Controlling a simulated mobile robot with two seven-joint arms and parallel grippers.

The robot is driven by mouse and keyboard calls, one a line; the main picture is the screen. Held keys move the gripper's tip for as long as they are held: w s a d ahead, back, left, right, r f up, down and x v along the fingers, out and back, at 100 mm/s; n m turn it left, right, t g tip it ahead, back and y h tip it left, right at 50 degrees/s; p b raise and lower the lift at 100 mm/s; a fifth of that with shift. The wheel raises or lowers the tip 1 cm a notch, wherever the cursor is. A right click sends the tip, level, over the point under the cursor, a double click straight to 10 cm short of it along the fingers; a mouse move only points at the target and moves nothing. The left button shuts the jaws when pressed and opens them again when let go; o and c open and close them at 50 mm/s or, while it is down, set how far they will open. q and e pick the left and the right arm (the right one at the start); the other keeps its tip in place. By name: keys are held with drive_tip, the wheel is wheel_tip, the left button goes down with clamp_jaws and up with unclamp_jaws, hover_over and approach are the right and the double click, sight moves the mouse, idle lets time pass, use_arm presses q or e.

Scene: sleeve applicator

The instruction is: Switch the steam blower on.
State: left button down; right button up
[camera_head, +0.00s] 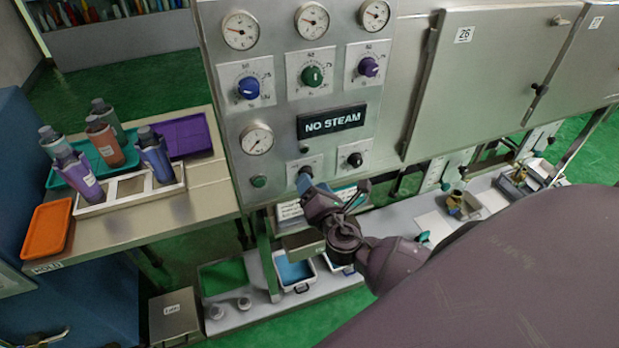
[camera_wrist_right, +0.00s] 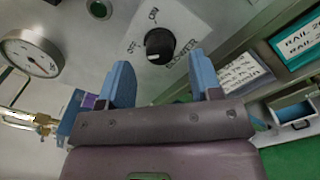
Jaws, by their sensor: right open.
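The blower knob (camera_wrist_right: 159,45) is black, on a pale plate marked ON, OFF and BLOWER in the right wrist view. I cannot tell its exact setting. In the head view its plate (camera_head: 313,162) sits low on the steel panel, and my gripper largely covers the knob. My right gripper (camera_head: 333,187) is open and empty, just in front of that plate. In the wrist view its blue fingers (camera_wrist_right: 162,82) stand to either side below the knob, with no visible contact. The dark display (camera_head: 331,121) reads NO STEAM. My left gripper is out of view.
A second black knob (camera_head: 355,159) is close on the right. A gauge (camera_head: 256,138) and green button (camera_head: 259,181) are on the left. Three coloured knobs are above. Cards and trays (camera_head: 294,271) lie below the panel. Bottles stand on the left table (camera_head: 195,207).

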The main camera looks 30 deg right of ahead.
drive_tip(key=shift+x, duration=1.25)
drive_tip(key=c, duration=0.9)
